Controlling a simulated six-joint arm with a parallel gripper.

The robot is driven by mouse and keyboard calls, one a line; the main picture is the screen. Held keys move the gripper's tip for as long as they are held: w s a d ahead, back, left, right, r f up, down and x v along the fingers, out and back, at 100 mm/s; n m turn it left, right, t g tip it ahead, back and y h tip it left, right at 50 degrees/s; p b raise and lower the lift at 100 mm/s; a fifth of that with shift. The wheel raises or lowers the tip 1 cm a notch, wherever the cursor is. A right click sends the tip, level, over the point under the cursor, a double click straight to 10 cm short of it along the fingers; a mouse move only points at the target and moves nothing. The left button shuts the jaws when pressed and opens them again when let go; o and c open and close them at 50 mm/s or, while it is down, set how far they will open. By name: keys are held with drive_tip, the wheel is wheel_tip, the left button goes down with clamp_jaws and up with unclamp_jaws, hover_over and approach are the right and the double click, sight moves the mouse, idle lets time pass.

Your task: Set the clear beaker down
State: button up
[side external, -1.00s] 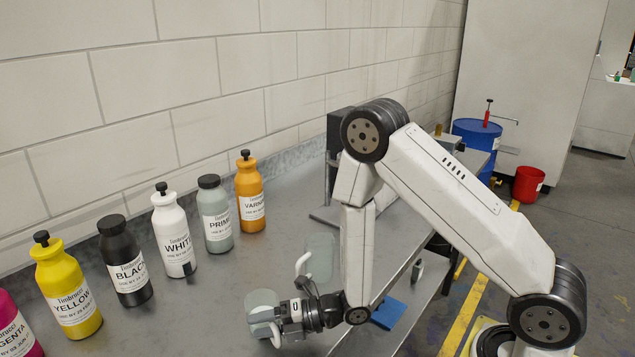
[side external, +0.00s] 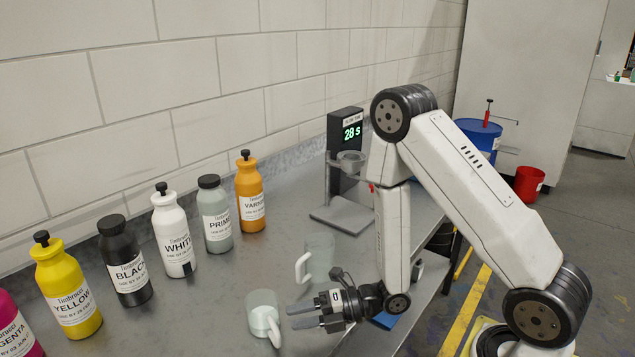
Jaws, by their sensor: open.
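A clear beaker (side external: 262,308) with a white handle stands upright on the grey metal bench, near its front edge. It looks pale inside; I cannot tell whether it holds anything. My gripper (side external: 297,317) is open and empty, just right of this beaker and its handle, with its fingers pointing left toward it. A gap shows between the fingertips and the beaker. A second clear beaker (side external: 320,252) with a white handle stands behind my gripper, farther back on the bench.
Several labelled bottles line the wall, among them a white bottle (side external: 174,235) and an orange bottle (side external: 250,195). A stand with a cup holder (side external: 350,163) and a display reading 28 s stands at the back. A blue item (side external: 384,321) lies below my wrist. Bench between bottles and beakers is clear.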

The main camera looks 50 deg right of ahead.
drive_tip(key=shift+v, duration=2.35)
drive_tip(key=shift+w, duration=0.15)
